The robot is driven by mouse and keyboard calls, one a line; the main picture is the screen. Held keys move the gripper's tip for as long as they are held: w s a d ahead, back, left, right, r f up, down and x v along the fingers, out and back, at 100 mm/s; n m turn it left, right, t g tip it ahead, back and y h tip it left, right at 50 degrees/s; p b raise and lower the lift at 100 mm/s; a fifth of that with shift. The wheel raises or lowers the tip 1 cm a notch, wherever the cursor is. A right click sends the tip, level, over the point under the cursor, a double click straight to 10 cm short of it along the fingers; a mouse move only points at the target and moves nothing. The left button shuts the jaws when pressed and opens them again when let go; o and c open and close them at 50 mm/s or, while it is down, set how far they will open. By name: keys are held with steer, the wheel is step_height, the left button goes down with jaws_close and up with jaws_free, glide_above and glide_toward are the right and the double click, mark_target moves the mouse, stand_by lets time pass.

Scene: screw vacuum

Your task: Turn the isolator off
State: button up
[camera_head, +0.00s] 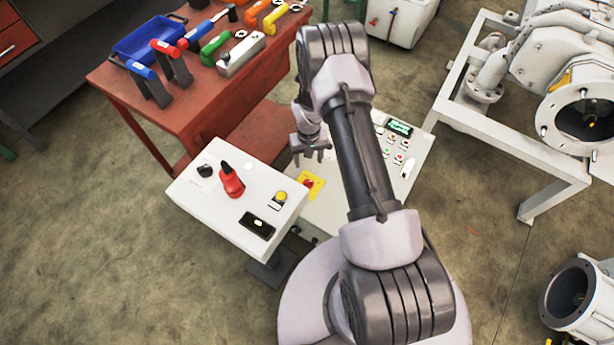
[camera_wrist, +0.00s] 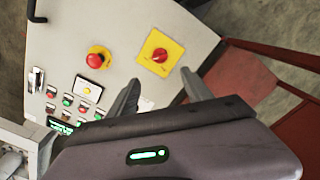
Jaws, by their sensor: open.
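The isolator looks to be the red rotary knob (camera_wrist: 159,55) on a yellow square plate, set in a pale control panel (camera_wrist: 130,25). In the head view its yellow plate (camera_head: 313,181) shows just below my gripper (camera_head: 308,158), near the panel's left edge. In the wrist view my gripper (camera_wrist: 160,86) is open and empty, with its two fingers apart. The knob lies ahead of and between the fingertip directions, and no contact with it shows. The knob's pointer direction is too small to read surely.
A red mushroom button (camera_wrist: 96,60) sits beside the isolator. Several small buttons (camera_wrist: 68,101) line the panel. A white box (camera_head: 205,200) with a red-handled switch (camera_head: 231,182) stands at left. A red-brown tool bench (camera_head: 135,95) is behind.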

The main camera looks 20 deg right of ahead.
mark_target(308, 182)
step_height(308, 182, down, 15)
steer(key=b, duration=0.5)
steer(key=shift+b, duration=0.4)
